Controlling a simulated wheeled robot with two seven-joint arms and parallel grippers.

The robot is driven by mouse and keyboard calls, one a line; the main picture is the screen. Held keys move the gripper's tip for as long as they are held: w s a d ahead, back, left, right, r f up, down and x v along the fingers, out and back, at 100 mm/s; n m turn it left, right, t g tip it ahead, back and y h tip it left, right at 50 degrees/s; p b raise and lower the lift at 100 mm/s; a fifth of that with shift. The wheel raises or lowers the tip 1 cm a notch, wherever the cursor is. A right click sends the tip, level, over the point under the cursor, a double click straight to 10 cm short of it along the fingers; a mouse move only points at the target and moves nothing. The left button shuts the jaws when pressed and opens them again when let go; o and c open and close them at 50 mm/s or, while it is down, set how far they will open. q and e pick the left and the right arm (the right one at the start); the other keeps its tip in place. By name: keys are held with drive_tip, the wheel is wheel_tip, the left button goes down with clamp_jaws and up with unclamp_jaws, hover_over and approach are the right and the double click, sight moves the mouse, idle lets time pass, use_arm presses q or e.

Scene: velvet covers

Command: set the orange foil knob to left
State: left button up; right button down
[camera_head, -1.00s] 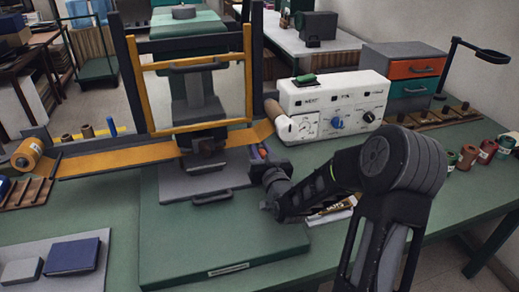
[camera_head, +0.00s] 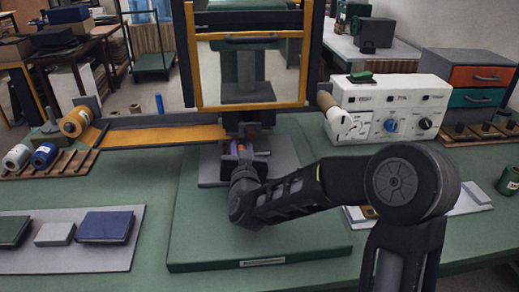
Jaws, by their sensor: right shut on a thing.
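My right arm comes in from the lower right, and my right gripper (camera_head: 240,160) is low at the front of the stamping press. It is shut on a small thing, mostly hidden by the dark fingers. Orange and purple patches (camera_head: 261,153) show beside the fingers; I cannot tell whether they belong to a knob. The orange-gold foil strip (camera_head: 160,136) runs from a foil roll (camera_head: 76,121) at left toward the press. The white control box (camera_head: 386,108) at right has a blue knob (camera_head: 390,125) and a dark knob (camera_head: 425,124). My left gripper is out of view.
The press frame (camera_head: 188,60) rises behind my gripper. A green base board (camera_head: 205,250) lies under my forearm. A grey mat (camera_head: 60,260) at left holds a blue book, a grey block and a green book. Drawers (camera_head: 468,75) stand at right.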

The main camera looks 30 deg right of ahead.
drive_tip(key=shift+w+a, duration=0.1)
drive_tip(key=shift+a, duration=0.25)
drive_tip(key=c, duration=1.2)
unclamp_jaws()
drive_tip(key=shift+o, duration=0.2)
drive_tip(key=v, duration=0.7)
drive_tip(key=shift+s+b, duration=0.3)
drive_tip(key=shift+s, duration=0.1)
